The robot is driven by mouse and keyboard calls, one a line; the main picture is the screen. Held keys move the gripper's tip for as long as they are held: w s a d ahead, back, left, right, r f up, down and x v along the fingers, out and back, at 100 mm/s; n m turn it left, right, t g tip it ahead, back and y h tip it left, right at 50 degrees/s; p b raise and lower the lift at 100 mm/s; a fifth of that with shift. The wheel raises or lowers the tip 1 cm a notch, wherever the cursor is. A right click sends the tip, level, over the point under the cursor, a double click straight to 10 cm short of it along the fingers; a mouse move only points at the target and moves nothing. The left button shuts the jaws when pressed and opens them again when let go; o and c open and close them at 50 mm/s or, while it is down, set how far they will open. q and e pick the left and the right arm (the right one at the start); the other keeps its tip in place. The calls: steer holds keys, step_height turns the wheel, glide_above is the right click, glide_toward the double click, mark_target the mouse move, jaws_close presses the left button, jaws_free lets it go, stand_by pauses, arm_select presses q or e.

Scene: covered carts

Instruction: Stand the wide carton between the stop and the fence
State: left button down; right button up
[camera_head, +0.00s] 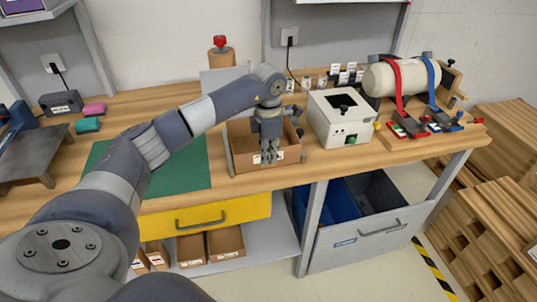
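My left gripper (268,158) points down at a brown open-topped box (240,164) on the workbench, in front of its near wall or just inside it; I cannot tell which. Its fingers look close together, but whether they are shut or hold anything is unclear. I cannot tell whether this box is the wide carton. A grey upright panel (222,82) stands behind it. No stop or fence can be told for sure. My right gripper is not in view.
A green mat (190,165) lies left of the box. A white box with a dark opening (340,118) stands close on the right. A strapped cream cylinder (384,80) is farther right. Brown bins (225,243) sit under the yellow drawer (205,218).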

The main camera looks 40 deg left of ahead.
arm_select(q)
steer(key=shift+f, duration=0.35)
steer(key=c, duration=1.7)
jaws_free()
step_height(320, 180, up, 12)
steer(key=shift+s+d, duration=0.1)
